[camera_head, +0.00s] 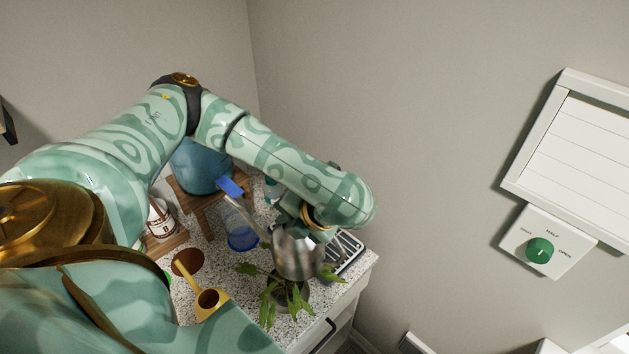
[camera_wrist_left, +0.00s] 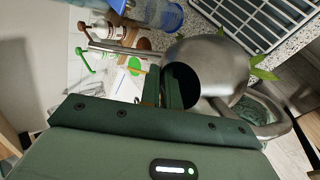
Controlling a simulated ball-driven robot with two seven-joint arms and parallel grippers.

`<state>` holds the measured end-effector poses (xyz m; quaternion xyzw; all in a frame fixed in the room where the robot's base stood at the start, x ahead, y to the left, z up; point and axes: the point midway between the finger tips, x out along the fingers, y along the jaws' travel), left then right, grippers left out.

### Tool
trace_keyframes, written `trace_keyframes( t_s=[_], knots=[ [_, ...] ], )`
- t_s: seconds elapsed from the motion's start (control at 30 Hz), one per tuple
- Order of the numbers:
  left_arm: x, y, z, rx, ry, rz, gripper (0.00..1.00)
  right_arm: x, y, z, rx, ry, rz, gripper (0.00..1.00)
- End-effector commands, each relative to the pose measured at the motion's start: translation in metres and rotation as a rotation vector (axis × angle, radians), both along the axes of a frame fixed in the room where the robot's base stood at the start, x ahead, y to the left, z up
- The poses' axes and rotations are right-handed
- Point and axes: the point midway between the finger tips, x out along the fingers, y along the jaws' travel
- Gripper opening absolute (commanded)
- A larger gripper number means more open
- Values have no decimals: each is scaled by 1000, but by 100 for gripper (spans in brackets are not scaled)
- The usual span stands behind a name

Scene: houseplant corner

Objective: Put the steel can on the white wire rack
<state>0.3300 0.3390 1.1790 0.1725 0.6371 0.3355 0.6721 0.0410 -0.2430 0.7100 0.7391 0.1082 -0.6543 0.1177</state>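The steel can (camera_head: 297,258) is a shiny rounded can with a long thin spout and a looped handle. It hangs tilted below my left gripper (camera_wrist_left: 163,92), above the counter's front part. In the left wrist view the can (camera_wrist_left: 210,66) shows its dark opening, and the green fingers look closed together at its edge. The exact grip is partly hidden. The white wire rack (camera_head: 346,252) lies on the counter just right of the can, partly behind my wrist. It also shows at the top of the left wrist view (camera_wrist_left: 262,22). My right gripper is not visible.
A leafy potted plant (camera_head: 272,298) stands below the can at the counter's front. A yellow scoop-like vessel (camera_head: 209,302), a brown saucer (camera_head: 189,262) and a clear blue container (camera_head: 241,239) stand left. A blue pot (camera_head: 197,168) sits on a wooden stand behind.

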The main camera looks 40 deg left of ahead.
Motion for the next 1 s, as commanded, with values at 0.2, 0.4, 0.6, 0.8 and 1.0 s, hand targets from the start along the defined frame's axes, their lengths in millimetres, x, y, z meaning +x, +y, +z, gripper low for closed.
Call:
trace_keyframes(
  t_s=[0.2, 0.4, 0.6, 0.8, 1.0],
  knots=[
    [30, 1, -18, -1, -4, 2, 0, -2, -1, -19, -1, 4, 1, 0],
    [80, 5, -44, -1, -1, 3, 0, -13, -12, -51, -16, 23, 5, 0],
    [116, 8, -81, -1, 1, 1, 0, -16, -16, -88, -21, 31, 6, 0],
    [133, 10, -94, 0, -4, -1, 0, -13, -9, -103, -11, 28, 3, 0],
    [140, 10, -103, 0, -2, -1, 0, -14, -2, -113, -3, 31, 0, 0]
  ],
)
